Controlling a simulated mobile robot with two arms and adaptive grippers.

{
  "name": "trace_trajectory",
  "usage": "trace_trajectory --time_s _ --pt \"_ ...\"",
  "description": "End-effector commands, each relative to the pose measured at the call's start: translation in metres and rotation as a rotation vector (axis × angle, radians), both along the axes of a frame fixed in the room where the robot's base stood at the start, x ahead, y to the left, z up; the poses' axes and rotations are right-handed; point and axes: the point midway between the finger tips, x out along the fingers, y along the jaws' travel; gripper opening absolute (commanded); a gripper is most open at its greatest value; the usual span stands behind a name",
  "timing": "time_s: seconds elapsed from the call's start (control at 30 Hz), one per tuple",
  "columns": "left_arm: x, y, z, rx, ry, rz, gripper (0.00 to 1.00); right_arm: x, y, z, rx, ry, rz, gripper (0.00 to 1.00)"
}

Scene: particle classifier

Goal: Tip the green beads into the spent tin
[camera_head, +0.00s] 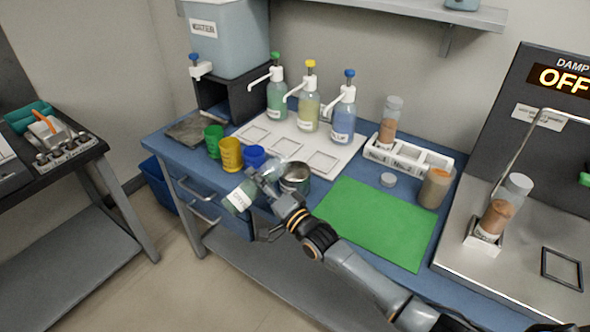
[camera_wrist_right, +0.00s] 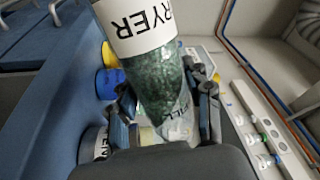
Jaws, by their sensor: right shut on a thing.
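My right gripper (camera_head: 262,181) is shut around a clear jar of green beads (camera_head: 240,196) with a white label. The jar is tilted in the air at the table's front edge, its labelled end to the lower left and its clear end to the upper right. The wrist view shows the green beads (camera_wrist_right: 155,80) through the glass below the label; its mouth is not clear. The spent tin (camera_head: 296,186), an open metal tin, stands just right of the jar. Its labelled side shows in part in the wrist view (camera_wrist_right: 94,143). My left gripper is not in view.
Green, yellow and blue cups (camera_head: 231,154) stand left of the tin. Pump bottles (camera_head: 309,113) stand on a white board behind.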

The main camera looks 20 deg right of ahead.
Motion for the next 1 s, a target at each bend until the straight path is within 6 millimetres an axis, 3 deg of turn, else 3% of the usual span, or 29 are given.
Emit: trace_trajectory --time_s 1.0 --pt "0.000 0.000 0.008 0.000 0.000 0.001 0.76 0.004 -0.010 0.016 0.128 0.049 0.000 0.06"
